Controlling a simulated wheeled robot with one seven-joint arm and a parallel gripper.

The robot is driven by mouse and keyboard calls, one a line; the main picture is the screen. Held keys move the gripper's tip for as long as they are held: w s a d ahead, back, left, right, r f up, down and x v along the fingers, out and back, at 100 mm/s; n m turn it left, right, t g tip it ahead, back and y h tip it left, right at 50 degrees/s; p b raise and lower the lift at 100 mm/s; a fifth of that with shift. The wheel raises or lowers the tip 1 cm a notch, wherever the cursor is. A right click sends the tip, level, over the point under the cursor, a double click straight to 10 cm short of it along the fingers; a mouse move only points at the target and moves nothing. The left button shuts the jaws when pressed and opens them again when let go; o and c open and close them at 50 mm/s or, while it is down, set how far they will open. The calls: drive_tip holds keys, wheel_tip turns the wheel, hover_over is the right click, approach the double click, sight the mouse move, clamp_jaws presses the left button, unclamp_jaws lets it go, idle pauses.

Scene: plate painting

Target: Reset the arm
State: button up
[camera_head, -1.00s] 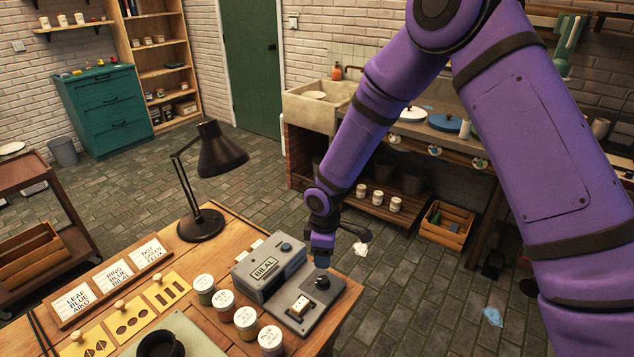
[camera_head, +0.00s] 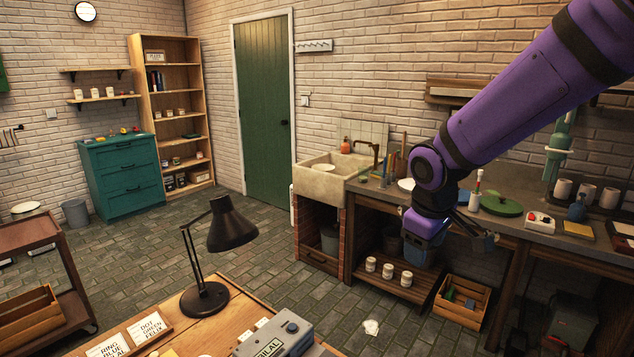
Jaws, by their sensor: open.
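My purple arm reaches in from the upper right of the head view. My gripper (camera_head: 482,240) is at the end of the arm, raised in front of the counter and clear of the wooden table. Its dark fingers point to the right and are small in the picture. I see nothing held between them.
The wooden table (camera_head: 230,325) at the front bears a black lamp (camera_head: 205,297), label cards (camera_head: 150,327) and a grey machine (camera_head: 277,340). Behind my arm is a counter (camera_head: 590,240) with a green lid (camera_head: 502,204). A wooden crate (camera_head: 462,300) stands on the floor below.

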drive_tip(key=s+d+r+m+t, duration=0.1)
drive_tip(key=s+d+r+m, duration=0.1)
drive_tip(key=s, duration=0.5)
drive_tip(key=s+d+r+m, duration=0.3)
drive_tip(key=s+d+r, duration=0.2)
drive_tip(key=s+r, duration=0.1)
drive_tip(key=s+d+r+m+t+y, duration=0.1)
drive_tip(key=s+d+r+m, duration=0.2)
drive_tip(key=s, duration=0.6)
drive_tip(key=shift+d+r+t, duration=0.2)
drive_tip(key=shift+r+t, duration=0.1)
drive_tip(key=shift+r, duration=0.2)
drive_tip(key=shift+c, duration=0.4)
